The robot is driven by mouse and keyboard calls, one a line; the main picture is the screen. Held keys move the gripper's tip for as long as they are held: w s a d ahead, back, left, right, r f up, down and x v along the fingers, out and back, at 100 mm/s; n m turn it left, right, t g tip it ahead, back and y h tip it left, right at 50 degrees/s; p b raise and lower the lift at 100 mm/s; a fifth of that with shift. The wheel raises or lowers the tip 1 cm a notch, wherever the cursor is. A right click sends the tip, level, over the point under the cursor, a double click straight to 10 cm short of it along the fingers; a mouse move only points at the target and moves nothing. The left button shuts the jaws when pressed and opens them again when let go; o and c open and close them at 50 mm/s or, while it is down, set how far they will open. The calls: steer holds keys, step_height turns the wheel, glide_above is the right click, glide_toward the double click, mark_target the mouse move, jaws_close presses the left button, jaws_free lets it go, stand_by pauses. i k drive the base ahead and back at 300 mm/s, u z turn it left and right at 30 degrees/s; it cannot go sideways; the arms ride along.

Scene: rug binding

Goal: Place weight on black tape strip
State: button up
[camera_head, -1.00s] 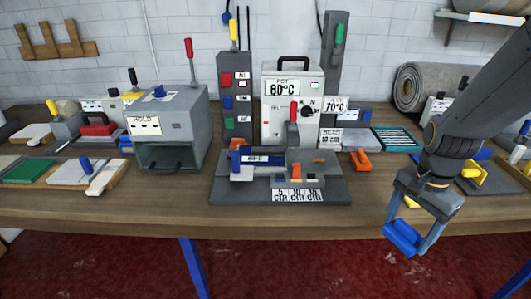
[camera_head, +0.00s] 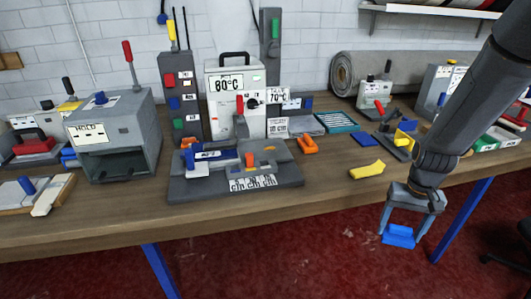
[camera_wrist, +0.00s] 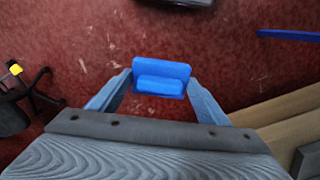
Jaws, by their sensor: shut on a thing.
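My gripper (camera_head: 399,232) is shut on a blue block (camera_head: 398,236) with a raised ridge. It hangs past the front edge of the table, over the red floor. In the wrist view the blue block (camera_wrist: 161,78) sits between my two fingertips, with floor behind it. I cannot tell for sure whether this block is the weight. No black tape strip can be made out with certainty in either view.
The wooden table (camera_head: 330,190) carries a dark fixture (camera_head: 235,178), an 80°C box (camera_head: 235,95), a HOLD box (camera_head: 112,135), a yellow piece (camera_head: 367,170) and an orange clamp (camera_head: 307,144). A chair (camera_wrist: 28,95) stands on the floor.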

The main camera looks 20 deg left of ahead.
mark_target(217, 144)
steer(key=z, duration=0.05)
steer(key=k, duration=0.35)
steer(key=z, duration=2.55)
steer(key=k, duration=2.85)
steer(key=u, duration=1.75)
